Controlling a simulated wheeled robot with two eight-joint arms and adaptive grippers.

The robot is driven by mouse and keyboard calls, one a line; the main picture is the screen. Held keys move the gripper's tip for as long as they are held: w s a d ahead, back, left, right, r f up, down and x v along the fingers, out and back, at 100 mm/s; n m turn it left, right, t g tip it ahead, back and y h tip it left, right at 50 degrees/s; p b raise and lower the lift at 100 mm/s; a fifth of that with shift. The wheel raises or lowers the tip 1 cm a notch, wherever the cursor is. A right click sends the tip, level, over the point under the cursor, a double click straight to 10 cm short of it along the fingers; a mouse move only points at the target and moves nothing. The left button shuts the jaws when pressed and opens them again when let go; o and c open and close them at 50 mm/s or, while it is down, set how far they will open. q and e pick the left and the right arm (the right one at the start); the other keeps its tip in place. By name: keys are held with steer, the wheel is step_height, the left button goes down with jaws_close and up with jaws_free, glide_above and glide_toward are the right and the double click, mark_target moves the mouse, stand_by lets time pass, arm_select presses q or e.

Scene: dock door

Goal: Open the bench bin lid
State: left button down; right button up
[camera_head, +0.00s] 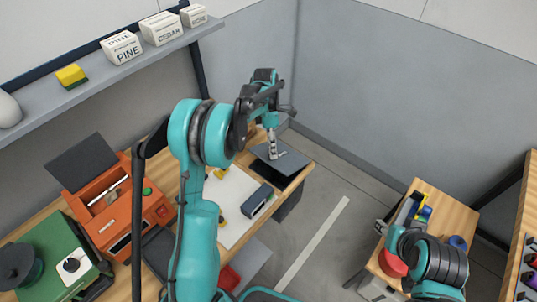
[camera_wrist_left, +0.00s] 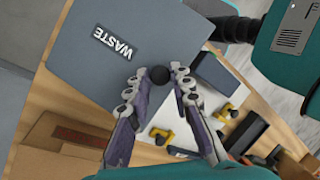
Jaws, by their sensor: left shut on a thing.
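The bench bin lid (camera_head: 291,160) is a flat grey panel at the far end of the wooden bench. In the left wrist view the lid (camera_wrist_left: 130,50) carries a WASTE label (camera_wrist_left: 112,43) and a round black knob (camera_wrist_left: 158,75) near its edge. My left gripper (camera_head: 273,151) is over the lid; in the left wrist view its fingertips (camera_wrist_left: 158,73) are closed on the knob from both sides.
An orange machine (camera_head: 112,208) and a green machine (camera_head: 60,258) stand on the bench. A dark blue block (camera_head: 258,201) lies near the lid on a white sheet (camera_head: 232,212). A shelf (camera_head: 95,77) runs above. A small wooden table (camera_head: 440,215) stands right, across open floor.

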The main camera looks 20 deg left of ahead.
arm_select(q)
steer(key=shift+w+d+r+g+p, duration=0.3)
steer(key=shift+w+r+g, duration=0.5)
steer(key=shift+w+r, duration=0.1)
steer(key=c, duration=1.3)
jaws_free()
steer(key=shift+c, duration=0.2)
steer(key=shift+r, duration=0.1)
steer(key=v, duration=1.1)
steer(key=shift+w+r, duration=0.2)
steer(key=shift+r, duration=0.2)
steer(key=shift+d, duration=0.1)
